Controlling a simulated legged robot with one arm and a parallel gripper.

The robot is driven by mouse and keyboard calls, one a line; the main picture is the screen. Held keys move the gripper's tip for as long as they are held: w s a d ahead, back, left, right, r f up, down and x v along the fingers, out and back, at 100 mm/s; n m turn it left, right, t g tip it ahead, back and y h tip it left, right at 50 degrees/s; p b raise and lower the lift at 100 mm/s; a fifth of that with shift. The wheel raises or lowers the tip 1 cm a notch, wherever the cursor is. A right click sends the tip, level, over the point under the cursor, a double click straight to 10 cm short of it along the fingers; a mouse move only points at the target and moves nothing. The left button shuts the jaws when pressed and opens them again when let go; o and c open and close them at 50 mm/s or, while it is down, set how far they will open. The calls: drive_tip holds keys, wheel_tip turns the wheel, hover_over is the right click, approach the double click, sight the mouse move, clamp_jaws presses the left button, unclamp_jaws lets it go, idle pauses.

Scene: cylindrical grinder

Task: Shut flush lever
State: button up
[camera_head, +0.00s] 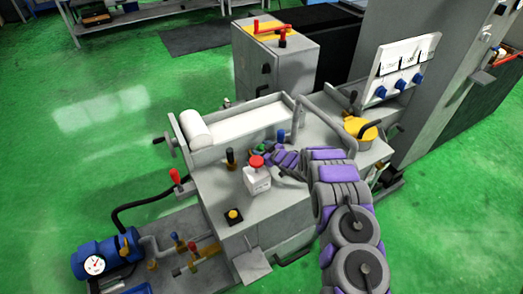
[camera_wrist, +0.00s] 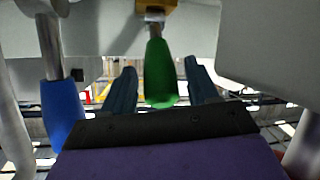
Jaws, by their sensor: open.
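A lever with a green handle (camera_wrist: 158,75) hangs from a brass-coloured fitting (camera_wrist: 155,10) in the wrist view. My gripper (camera_wrist: 160,66) is open, with one dark finger on each side of the green handle. Contact with the handle cannot be told. A blue-handled lever (camera_wrist: 62,112) stands left of my gripper, outside the fingers. In the head view my gripper (camera_head: 268,150) is over the machine top, beside the upright blue handle (camera_head: 281,136). No label shows which handle is the flush lever.
A grey bent pipe or bar (camera_head: 320,115) rises behind. The green floor at left is mostly clear.

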drive_tip(key=shift+d, duration=0.1)
drive_tip(key=shift+a, duration=0.25)
drive_tip(key=c, duration=0.4)
drive_tip(key=shift+d+f, duration=0.1)
drive_tip(key=shift+f, duration=0.05)
clamp_jaws()
